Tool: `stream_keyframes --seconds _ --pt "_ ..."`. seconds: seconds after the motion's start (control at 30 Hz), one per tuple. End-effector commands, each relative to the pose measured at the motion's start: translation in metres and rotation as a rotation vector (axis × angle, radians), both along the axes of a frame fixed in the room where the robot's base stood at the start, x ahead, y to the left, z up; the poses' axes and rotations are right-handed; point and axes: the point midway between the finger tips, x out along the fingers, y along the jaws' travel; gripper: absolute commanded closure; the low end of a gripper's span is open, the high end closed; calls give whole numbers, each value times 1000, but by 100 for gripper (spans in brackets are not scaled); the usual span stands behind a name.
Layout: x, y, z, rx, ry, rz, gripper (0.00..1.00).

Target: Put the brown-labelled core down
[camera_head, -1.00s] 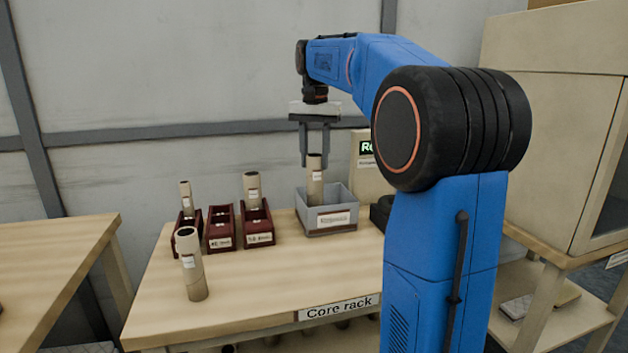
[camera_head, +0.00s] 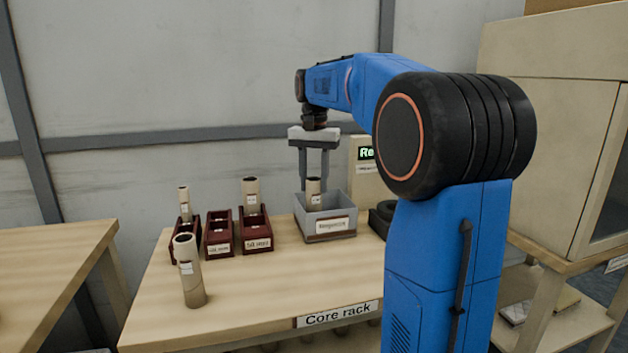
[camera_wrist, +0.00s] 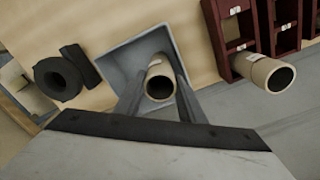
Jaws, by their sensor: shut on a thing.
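My gripper (camera_head: 314,188) is shut on a cardboard core (camera_head: 313,197) with a small label, held upright. The core's lower part is inside the grey open bin (camera_head: 330,228), hidden behind the bin's front wall. I cannot tell whether it touches the bin's floor, nor read the label's colour. In the wrist view the fingers (camera_wrist: 160,92) sit on either side of the core (camera_wrist: 160,80), over the grey bin (camera_wrist: 118,58).
Dark red holders stand left of the bin; one core (camera_head: 251,192) stands in the right holder (camera_head: 256,232), another (camera_head: 184,203) in the left. A taller core (camera_head: 188,270) stands at the table's front. A black roll (camera_head: 382,215) lies right of the bin.

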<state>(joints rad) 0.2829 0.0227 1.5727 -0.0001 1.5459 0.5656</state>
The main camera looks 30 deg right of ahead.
Motion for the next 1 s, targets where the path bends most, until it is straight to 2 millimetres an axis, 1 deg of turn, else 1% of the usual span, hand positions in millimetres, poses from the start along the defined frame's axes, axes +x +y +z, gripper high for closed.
stream_keyframes --seconds 0.03,0.07,0.1,0.13,0.43,0.57,0.67,1.0 --pt "0 0 -1 0 0 0 77" --pt "0 0 -1 0 0 0 57" --pt "0 0 -1 0 0 0 48" --pt "0 0 -1 0 0 0 45" --pt "0 0 0 0 0 0 45" --pt "0 0 9 0 -1 0 45" --pt "1 0 23 0 -1 0 45" --pt "1 0 88 -1 -2 0 45"
